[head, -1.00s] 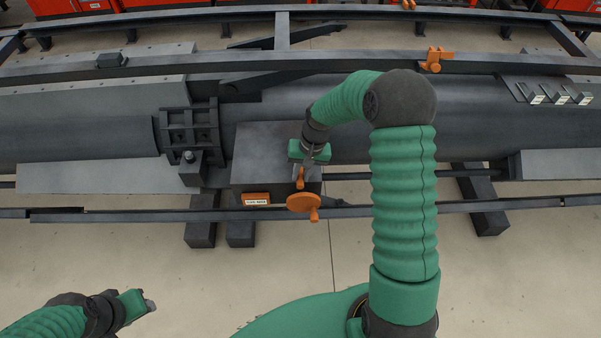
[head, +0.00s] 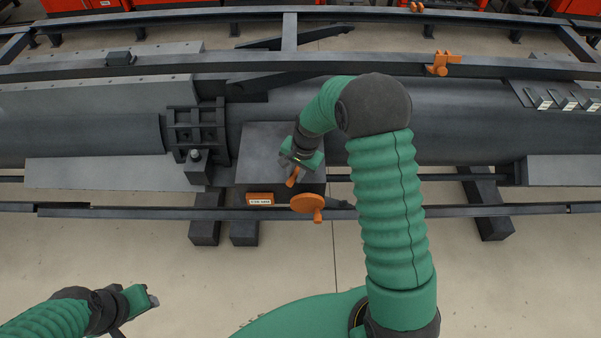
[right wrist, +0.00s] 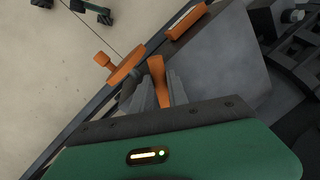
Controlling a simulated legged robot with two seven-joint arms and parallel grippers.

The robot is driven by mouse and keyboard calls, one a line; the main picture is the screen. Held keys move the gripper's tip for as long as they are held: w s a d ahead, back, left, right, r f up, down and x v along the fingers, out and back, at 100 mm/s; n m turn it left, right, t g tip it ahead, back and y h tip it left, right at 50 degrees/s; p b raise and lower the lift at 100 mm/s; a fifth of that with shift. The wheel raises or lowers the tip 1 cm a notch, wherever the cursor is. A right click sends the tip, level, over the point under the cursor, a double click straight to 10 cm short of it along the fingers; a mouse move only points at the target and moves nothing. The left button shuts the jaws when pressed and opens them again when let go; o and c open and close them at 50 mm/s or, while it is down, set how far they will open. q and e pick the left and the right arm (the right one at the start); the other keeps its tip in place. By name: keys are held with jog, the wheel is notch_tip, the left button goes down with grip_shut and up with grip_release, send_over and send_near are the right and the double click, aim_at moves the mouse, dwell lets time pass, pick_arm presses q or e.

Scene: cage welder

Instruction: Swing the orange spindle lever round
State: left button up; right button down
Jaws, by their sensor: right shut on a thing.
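The orange spindle lever (head: 292,178) stands at the front of the dark grey box on the machine, and its free end leans in the head view. My right gripper (head: 295,170) is shut on it from above. In the right wrist view the lever (right wrist: 157,72) sticks out between the two grey fingers (right wrist: 158,92). The fingers hide its lower part, and its pivot is not clear. My left gripper (head: 148,300) hangs over the floor at the lower left, far from the lever and too small to read.
An orange handwheel (head: 308,203) with a knob sits just right of the lever, close to my fingers. An orange label plate (head: 260,199) is to the left on the grey box (head: 262,150). A dark rail (head: 420,211) runs along the front. The floor before it is clear.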

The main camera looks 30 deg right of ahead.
jog(key=m, duration=0.1)
jog(key=w+m+p, duration=0.1)
jog(key=shift+w+a+r+m, duration=0.15)
jog(key=shift+w+a+m, duration=0.15)
jog(key=shift+a+m, duration=0.1)
jog(key=w+m+p, duration=0.1)
jog(key=w+m+h+p, duration=0.1)
jog(key=m, duration=0.1)
jog(key=shift+a+m, duration=0.2)
jog(key=shift+m, duration=0.1)
jog(key=w+m, duration=0.1)
jog(key=w+m+p, duration=0.1)
jog(key=m, duration=0.1)
jog(key=shift+d+h, duration=0.1)
jog(key=shift+h, duration=0.3)
jog(key=shift+w+d+m+p, duration=0.15)
jog(key=shift+w+m+p, duration=0.2)
jog(key=shift+m, duration=0.35)
jog(key=shift+w+d+m+p, duration=0.15)
jog(key=shift+w+m+p, duration=0.15)
jog(key=shift+m, duration=0.4)
jog(key=c, duration=1.5)
grip_release()
jog(key=shift+o, duration=1)
jog(key=shift+f, duration=0.2)
jog(key=shift+r, duration=0.15)
